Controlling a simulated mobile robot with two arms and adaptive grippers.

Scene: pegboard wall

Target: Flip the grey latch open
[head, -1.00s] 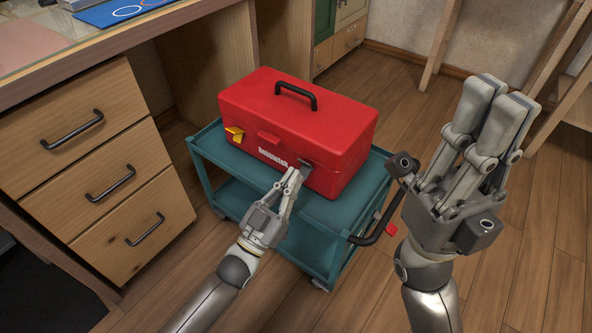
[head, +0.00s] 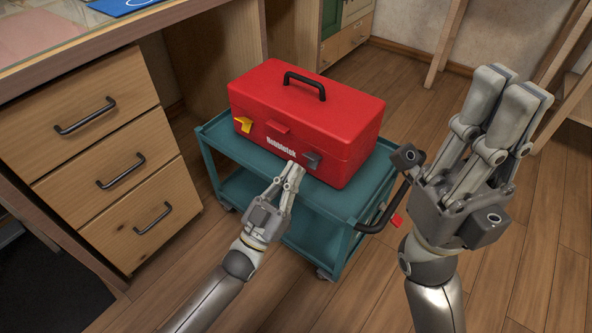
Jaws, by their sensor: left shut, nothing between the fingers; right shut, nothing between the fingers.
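The grey latch (head: 312,159) is on the right part of the front of the red toolbox (head: 330,120), close to the corner. It seems to stick out from the front, but its exact angle is hard to tell. My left gripper (head: 295,169) is shut and empty, its tips just left of and below the grey latch, with a small gap seen between them. My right gripper (head: 520,82) is shut and empty, raised at the right, well away from the toolbox.
A yellow latch (head: 243,125) and a red latch (head: 278,127) are also on the toolbox front. The toolbox stands on a teal cart (head: 222,146) with a black handle (head: 385,212). Wooden drawers (head: 110,165) are at left. The floor at right is open.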

